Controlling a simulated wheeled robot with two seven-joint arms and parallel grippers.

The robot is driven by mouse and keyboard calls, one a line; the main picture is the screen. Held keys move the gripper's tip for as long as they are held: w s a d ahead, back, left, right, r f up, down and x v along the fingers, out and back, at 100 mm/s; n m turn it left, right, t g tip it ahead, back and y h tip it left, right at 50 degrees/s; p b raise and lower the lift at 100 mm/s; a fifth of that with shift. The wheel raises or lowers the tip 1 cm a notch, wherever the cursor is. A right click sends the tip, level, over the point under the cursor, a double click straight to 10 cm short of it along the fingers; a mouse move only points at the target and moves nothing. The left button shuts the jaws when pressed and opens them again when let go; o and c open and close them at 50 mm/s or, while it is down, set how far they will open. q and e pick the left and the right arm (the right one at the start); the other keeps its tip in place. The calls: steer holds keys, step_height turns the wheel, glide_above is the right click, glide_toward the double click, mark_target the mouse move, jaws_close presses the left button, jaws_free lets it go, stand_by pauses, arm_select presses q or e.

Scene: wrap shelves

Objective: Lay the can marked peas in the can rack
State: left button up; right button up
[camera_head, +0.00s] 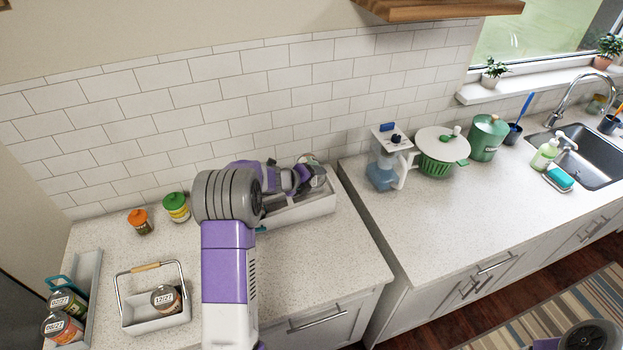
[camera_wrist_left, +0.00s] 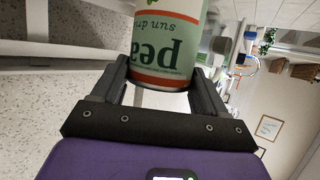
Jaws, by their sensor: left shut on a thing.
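The can marked peas (camera_wrist_left: 168,45) is white, green and orange, and its label reads upside down in the left wrist view. My left gripper (camera_wrist_left: 160,78) is shut on it, with one finger on each side. In the head view my left gripper (camera_head: 300,180) is over a white open rack (camera_head: 302,214) at the back of the left counter. The can is mostly hidden there by the gripper. White rack parts show at the left of the wrist view. I cannot tell whether the can touches the rack. My right gripper is out of view.
A white caddy (camera_head: 155,326) with a wooden handle holds a can (camera_head: 166,298). Orange-lidded (camera_head: 139,222) and green-lidded (camera_head: 176,207) jars stand near the wall. A gap separates the counters. The front counter by the caddy is clear.

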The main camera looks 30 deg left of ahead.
arm_select(q)
steer(key=b, duration=0.5)
glide_above(324, 204)
steer(key=s+a, duration=0.2)
steer(key=a, duration=0.1)
steer(key=shift+w+f, duration=0.15)
steer(key=shift+f, duration=1.35)
steer(key=shift+w+f, duration=0.1)
steer(key=shift+f, duration=1.35)
